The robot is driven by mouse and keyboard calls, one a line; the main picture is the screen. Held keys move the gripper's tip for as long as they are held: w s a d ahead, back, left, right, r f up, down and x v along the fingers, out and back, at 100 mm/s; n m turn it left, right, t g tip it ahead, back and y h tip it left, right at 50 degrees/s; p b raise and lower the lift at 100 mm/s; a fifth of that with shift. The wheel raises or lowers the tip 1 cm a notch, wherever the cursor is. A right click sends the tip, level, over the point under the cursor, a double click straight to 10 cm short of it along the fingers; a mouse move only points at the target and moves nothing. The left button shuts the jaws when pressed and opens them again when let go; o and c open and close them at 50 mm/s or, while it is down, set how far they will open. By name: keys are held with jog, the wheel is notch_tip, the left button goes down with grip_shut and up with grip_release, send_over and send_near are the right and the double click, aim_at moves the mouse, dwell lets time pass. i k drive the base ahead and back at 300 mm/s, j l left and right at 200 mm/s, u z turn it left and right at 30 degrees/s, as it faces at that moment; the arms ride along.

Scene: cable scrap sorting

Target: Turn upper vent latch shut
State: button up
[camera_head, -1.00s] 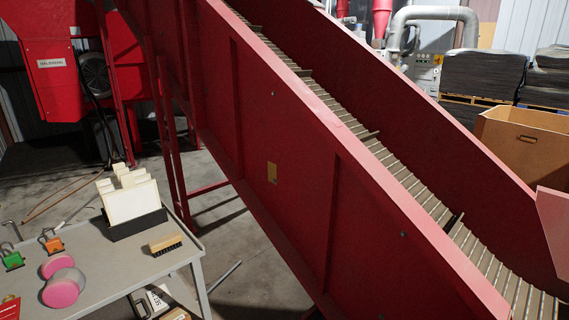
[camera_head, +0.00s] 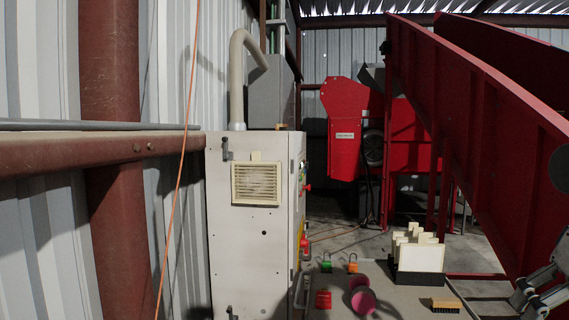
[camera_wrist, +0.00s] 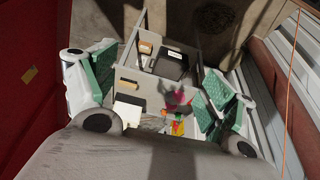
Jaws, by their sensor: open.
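A pale cabinet (camera_head: 250,240) stands left of centre in the head view, with a louvred vent (camera_head: 257,184) high on its front. A dark upper latch (camera_head: 226,149) sits at the cabinet's upper left edge, left of and above the vent, its long part roughly upright. A similar dark lower latch (camera_head: 231,313) shows at the bottom of the frame, partly cut off. My gripper (camera_wrist: 157,88) is open and empty in the wrist view, its green-padded fingers wide apart above the cart. Part of it shows at the head view's lower right edge, well away from the latches.
A grey cart (camera_head: 390,297) with card holder, brush, pink discs and padlocks stands right of the cabinet. A red conveyor (camera_head: 480,130) slopes along the right. A rusty beam (camera_head: 90,160) and an orange cable (camera_head: 180,150) lie left of the cabinet.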

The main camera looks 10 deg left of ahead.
aim_at(225, 140)
jog(key=u, duration=0.9)
jog(key=i+l, duration=0.05)
